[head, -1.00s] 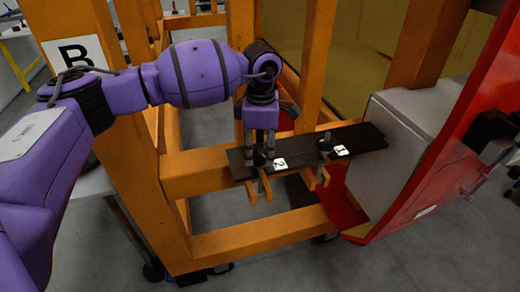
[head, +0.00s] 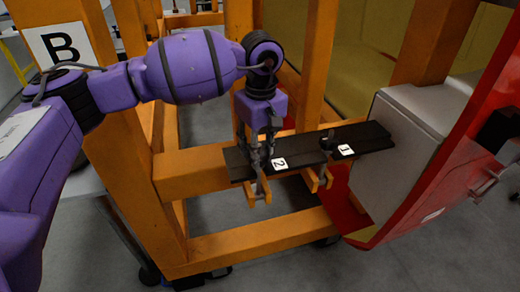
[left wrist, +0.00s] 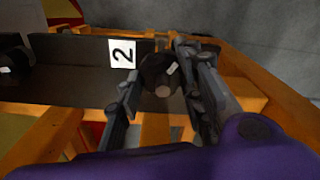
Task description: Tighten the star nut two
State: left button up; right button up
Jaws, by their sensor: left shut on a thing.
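Star nut two is a dark knob (left wrist: 158,70) on the black plate (head: 235,165), beside the white label 2 (head: 279,163). My left gripper (head: 257,160) points down over this nut. In the left wrist view its two fingers (left wrist: 163,90) lie on either side of the nut and are shut on it. In the head view the fingers mostly hide the nut. My right gripper is not in view.
Another dark nut (head: 327,144) stands on the plate by label 1 (head: 345,149). An orange frame (head: 250,238) surrounds the plate. A grey box (head: 385,155) and a red nosecone panel (head: 458,165) stand at the right.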

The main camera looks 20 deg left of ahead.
pick_arm(q)
jog(key=m, duration=0.1)
jog(key=m+b, duration=0.1)
jog(key=m, duration=0.1)
jog(key=shift+d+f+m, duration=0.15)
jog(key=shift+f+m, duration=0.1)
jog(key=shift+m, duration=0.15)
jog(key=shift+s+m+b, duration=0.1)
jog(key=shift+m+b, duration=0.4)
jog(key=shift+m, duration=0.4)
jog(key=shift+r+m+b, duration=0.15)
jog(key=shift+m+b, duration=0.45)
jog(key=shift+m, duration=0.9)
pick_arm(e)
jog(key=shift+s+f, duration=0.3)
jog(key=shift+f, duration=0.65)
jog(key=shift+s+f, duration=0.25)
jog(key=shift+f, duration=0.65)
pick_arm(q)
jog(key=shift+m, duration=0.3)
jog(key=o, duration=1.1)
jog(key=shift+d, duration=0.15)
jog(key=shift+c, duration=0.2)
jog(key=shift+r, duration=0.1)
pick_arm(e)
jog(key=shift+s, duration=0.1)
